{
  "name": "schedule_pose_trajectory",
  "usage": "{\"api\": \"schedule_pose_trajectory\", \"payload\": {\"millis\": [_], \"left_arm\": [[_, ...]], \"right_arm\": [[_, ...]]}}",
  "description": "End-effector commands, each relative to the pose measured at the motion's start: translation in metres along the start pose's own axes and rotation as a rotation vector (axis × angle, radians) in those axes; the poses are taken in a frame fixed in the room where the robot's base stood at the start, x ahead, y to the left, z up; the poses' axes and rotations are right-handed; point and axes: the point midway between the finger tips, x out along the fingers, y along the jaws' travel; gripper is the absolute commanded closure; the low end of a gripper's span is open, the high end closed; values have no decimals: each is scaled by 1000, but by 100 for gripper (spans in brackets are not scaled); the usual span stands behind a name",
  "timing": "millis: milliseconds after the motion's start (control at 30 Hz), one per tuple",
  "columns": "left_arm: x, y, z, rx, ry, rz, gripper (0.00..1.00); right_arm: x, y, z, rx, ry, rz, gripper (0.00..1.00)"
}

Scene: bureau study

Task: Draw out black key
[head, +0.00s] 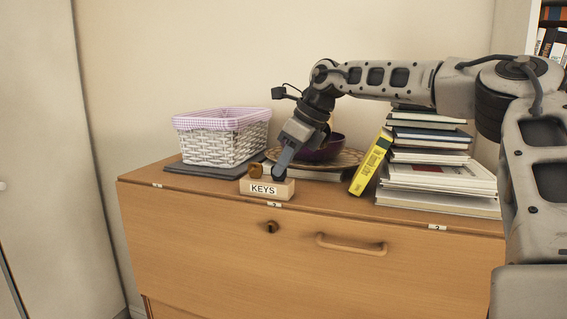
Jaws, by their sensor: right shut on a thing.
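A small wooden block labelled KEYS (263,189) sits on the bureau top near its front edge. My right gripper (279,174) reaches down from the right to the block's right end. Its jaws are shut on a small dark thing at the block's top, taken as the black key; the fingers hide most of it, and I cannot tell how deep it sits in the block. A brown, brass-like key head (255,170) stands at the block's left end, beside the gripper. My left gripper is not in view.
The bureau (210,235) has a keyhole (271,227) and a handle (350,245) on its front. A white wicker basket (220,143) stands left. A purple bowl (322,150) on a plate is behind the gripper. A yellow book (370,162) leans on stacked books (440,178) at right.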

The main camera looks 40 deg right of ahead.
Motion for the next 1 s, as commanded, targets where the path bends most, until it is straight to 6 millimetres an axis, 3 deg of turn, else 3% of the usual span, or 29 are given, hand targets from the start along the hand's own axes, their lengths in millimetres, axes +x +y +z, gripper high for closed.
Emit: {"api": "schedule_pose_trajectory", "payload": {"millis": [1000], "left_arm": [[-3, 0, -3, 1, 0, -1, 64]], "right_arm": [[-40, 0, 22, -1, -1, -2, 100]]}}
